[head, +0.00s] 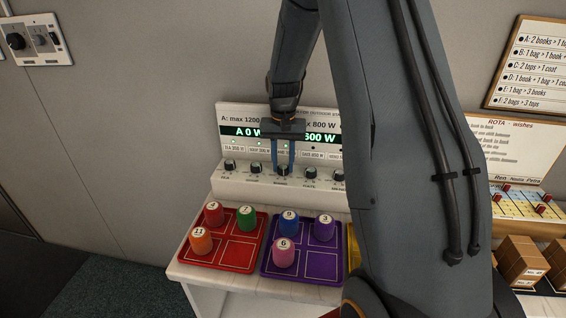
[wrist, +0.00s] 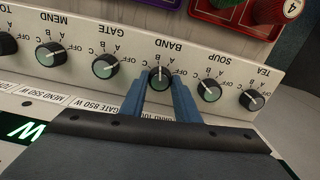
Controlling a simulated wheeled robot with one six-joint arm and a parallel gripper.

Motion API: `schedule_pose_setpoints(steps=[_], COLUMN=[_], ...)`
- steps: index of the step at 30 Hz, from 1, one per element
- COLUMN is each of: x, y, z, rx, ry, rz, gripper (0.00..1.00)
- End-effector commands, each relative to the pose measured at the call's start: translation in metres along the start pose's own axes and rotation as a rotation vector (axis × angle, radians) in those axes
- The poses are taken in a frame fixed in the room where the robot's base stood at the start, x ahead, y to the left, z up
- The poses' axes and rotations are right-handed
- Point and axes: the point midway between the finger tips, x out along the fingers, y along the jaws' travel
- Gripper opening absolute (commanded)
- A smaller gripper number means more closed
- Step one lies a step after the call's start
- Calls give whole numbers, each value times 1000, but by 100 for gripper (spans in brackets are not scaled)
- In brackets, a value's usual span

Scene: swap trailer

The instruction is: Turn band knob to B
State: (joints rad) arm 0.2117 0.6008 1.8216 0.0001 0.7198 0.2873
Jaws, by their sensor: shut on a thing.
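The band knob (wrist: 159,77) is a small dark knob with a pale face, under the word BAND on the panel, which appears upside down in the wrist view. My gripper (wrist: 160,84) has its two blue fingers on either side of this knob and is shut on it. Small letters A, B, C and OFF surround the knob, but I cannot tell for certain which one its pointer faces. In the head view my gripper (head: 283,168) reaches down to the middle knob of the white console (head: 240,186).
Soup (wrist: 209,90) and gate (wrist: 104,65) knobs stand close on either side. A green display (head: 255,131) is above. Red (head: 233,258) and purple (head: 306,267) trays with numbered pegs lie in front. Brown boxes (head: 522,260) stand at right.

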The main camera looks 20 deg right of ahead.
Motion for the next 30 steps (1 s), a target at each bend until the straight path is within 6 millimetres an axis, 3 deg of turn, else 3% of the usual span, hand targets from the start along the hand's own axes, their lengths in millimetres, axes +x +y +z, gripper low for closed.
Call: schedule_pose_setpoints(steps=[9,23,24,27,30], x=[-1,-1,-1,-1,-1], y=[0,0,0,0,0], z=[-1,-1,-1,-1,-1], rx=[-110,-125,-125,-125,-125], ry=[3,4,4,3,2], rz=[0,0,-1,0,0], gripper=[6,6,30,47,47])
